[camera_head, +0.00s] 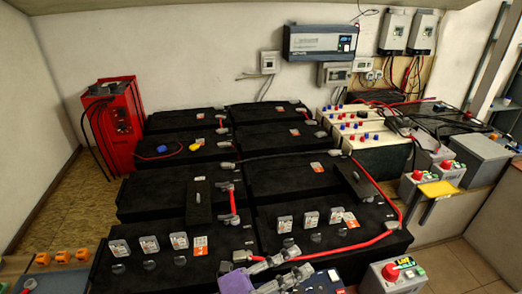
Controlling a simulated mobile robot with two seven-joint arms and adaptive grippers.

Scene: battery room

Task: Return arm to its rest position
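My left gripper (300,261) shows at the bottom centre, low in front of the front row of black batteries (270,235). Its two grey fingers point right and stand apart, with no object visible between them. A purple part (236,280) shows at its left end. Most of the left arm is out of view below the picture. My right gripper does not show.
Black battery blocks with red cables (360,245) fill the middle. A red cabinet (122,130) stands at the back left. A grey box with a red button (391,276) is right of the gripper. Orange items (62,257) lie at lower left. Floor (450,262) is clear at lower right.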

